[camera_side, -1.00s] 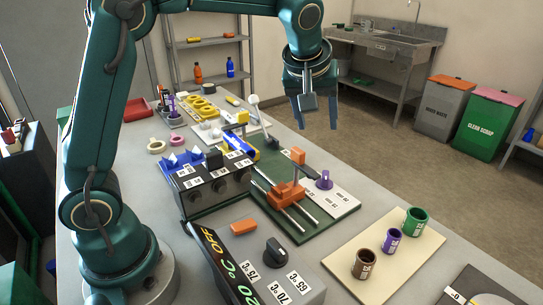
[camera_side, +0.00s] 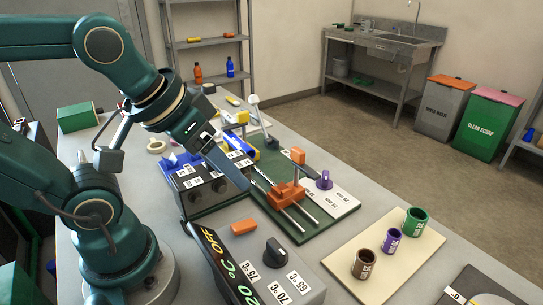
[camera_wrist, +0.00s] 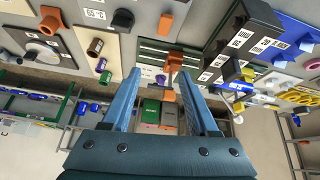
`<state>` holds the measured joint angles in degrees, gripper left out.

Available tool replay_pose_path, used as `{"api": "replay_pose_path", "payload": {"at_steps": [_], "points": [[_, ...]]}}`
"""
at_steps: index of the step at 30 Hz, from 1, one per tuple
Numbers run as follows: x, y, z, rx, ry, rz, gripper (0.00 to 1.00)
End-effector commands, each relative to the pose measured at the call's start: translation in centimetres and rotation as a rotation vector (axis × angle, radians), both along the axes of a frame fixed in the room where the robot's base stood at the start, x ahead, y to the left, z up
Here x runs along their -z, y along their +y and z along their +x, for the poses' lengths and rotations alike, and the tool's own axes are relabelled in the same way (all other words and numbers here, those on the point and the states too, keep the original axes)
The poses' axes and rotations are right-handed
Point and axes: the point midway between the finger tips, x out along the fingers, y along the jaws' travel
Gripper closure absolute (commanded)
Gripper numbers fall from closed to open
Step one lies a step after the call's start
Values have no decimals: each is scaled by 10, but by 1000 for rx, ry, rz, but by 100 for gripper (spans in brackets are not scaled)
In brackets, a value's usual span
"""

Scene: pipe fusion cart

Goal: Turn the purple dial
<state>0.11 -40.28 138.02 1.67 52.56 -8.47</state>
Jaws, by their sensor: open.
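The purple dial (camera_side: 324,180) stands upright on a white labelled plate (camera_side: 338,197) at the right of the green board. In the wrist view the purple dial (camera_wrist: 160,79) shows small between my fingers, some way beyond them. My gripper (camera_side: 240,182) is open and empty, with blue fingers slanting down to the right. In the side view it appears over the black knob box, left of the dial and apart from it. In the wrist view my gripper (camera_wrist: 160,78) has its fingers spread wide.
An orange clamp (camera_side: 287,193) on rails and an upright orange-topped lever (camera_side: 298,157) stand left of the dial. The black knob box (camera_side: 205,192) is below my fingers. Brown, purple and green cups stand on a cream board (camera_side: 350,248) at the right.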

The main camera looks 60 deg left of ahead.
Motion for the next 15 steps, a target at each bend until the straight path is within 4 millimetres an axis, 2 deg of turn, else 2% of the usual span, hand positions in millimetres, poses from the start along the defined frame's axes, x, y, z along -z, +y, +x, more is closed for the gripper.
{"api": "replay_pose_path", "payload": {"at_steps": [5,15], "points": [[16,-4,-15,88,30,25,40],[-18,4,7,-112,14,-42,40]]}}
